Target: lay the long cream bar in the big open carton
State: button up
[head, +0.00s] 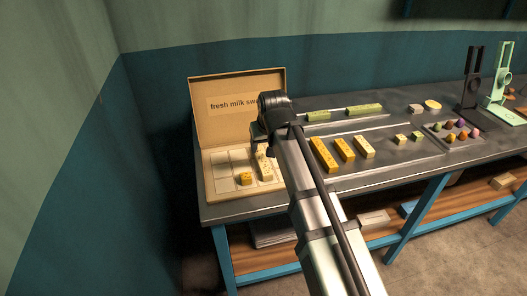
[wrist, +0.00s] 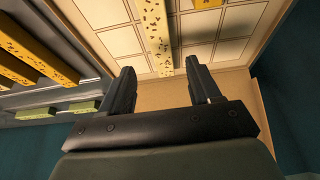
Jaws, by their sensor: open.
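The big open carton (head: 209,186) stands at the left end of the bench, its lid raised and its base divided into a grid. The long cream bar (head: 265,170), dotted with dark flecks, lies in the carton's right part. A short orange-yellow piece (head: 246,179) lies to its left. My gripper (head: 261,147) is over the carton, near the bar's far end. In the wrist view, my open gripper (wrist: 160,66) has the cream bar (wrist: 155,30) between the lines of its fingers, with gaps on both sides. The wrist view also shows the carton grid (wrist: 116,40).
Right of the carton, a tray (head: 385,163) holds several yellow bars (head: 345,150) and small green pieces. Green bars (head: 364,110) lie behind it. A tray of round sweets (head: 462,130) and two upright stands (head: 472,85) are farther right. My arm hides the middle of the bench.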

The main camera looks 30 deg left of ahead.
jog(key=shift+v, duration=1.8)
jog(key=shift+w, duration=0.1)
